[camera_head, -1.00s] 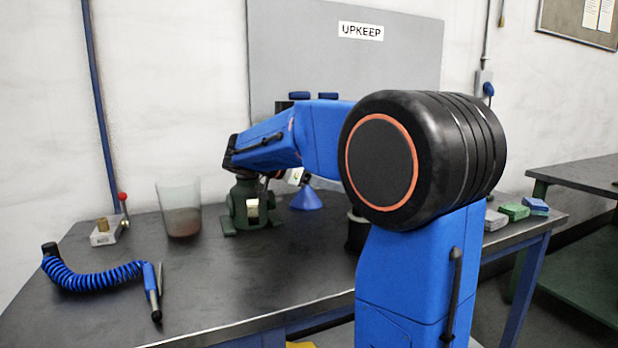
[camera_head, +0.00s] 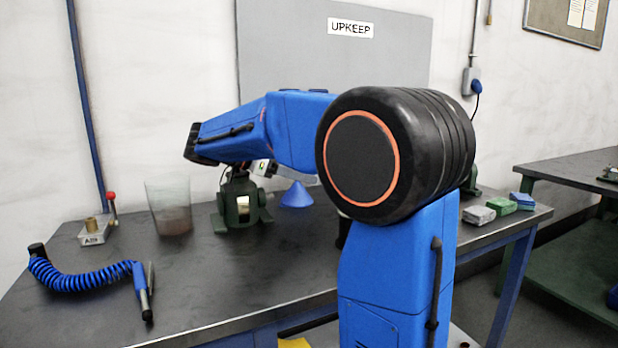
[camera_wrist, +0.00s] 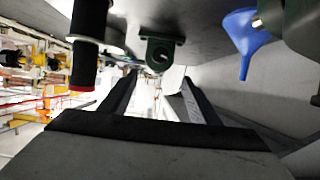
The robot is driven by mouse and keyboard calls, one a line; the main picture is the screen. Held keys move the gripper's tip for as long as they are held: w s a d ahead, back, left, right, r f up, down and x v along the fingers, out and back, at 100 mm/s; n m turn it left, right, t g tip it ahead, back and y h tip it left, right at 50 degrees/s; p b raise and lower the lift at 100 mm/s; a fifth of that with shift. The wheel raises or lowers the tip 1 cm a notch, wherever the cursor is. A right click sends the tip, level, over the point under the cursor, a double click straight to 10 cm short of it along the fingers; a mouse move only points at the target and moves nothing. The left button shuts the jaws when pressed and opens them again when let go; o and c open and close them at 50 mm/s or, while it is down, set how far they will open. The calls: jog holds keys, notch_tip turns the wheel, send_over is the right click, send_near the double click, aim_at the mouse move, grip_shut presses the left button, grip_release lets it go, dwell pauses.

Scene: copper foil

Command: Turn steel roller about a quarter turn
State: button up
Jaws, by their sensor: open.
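I cannot pick out the steel roller for certain; my arm covers part of the bench in the head view. A green bracket with a round hole (camera_wrist: 160,52) shows just beyond my fingertips in the wrist view. My gripper (camera_wrist: 158,79) is open, its two dark fingers apart with nothing between them. A green stand with a bright metal patch (camera_head: 243,208) is on the bench below my forearm.
On the bench (camera_head: 235,285) are a blue funnel (camera_head: 296,195), a clear beaker (camera_head: 170,210), a coiled blue hose (camera_head: 85,277) and several coloured blocks (camera_head: 500,206). In the wrist view a black cylinder with a red end (camera_wrist: 88,45) is left of my fingers.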

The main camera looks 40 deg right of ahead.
jog(key=x, duration=1.7)
jog(key=shift+d, duration=0.25)
jog(key=c, duration=1.1)
